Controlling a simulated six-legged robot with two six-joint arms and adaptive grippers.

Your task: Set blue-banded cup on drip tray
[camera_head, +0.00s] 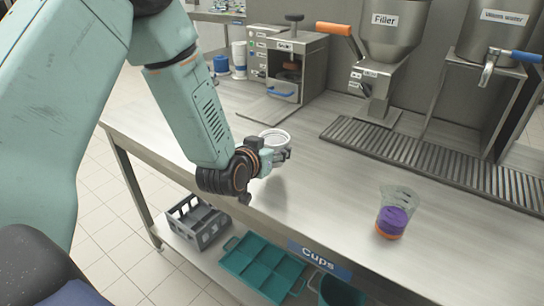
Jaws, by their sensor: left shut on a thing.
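My left gripper (279,157) is shut on a pale cup (275,137), gripping it from the near side. The cup is seen from above with its round rim up; its lower side is hidden behind the gripper, so I cannot see a blue band. It is over the left part of the steel table, left of the drip tray. The drip tray (430,161) is a long dark slatted grate along the back of the table, below the filler and the water tank. My right gripper is not in view.
A clear cup with purple and orange (392,215) stands at the right front of the table. A sealer machine (287,66) stands at the back left, the filler (383,60) and water tank (489,42) behind the tray. A grey crate (198,222) and teal tray (262,268) are below.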

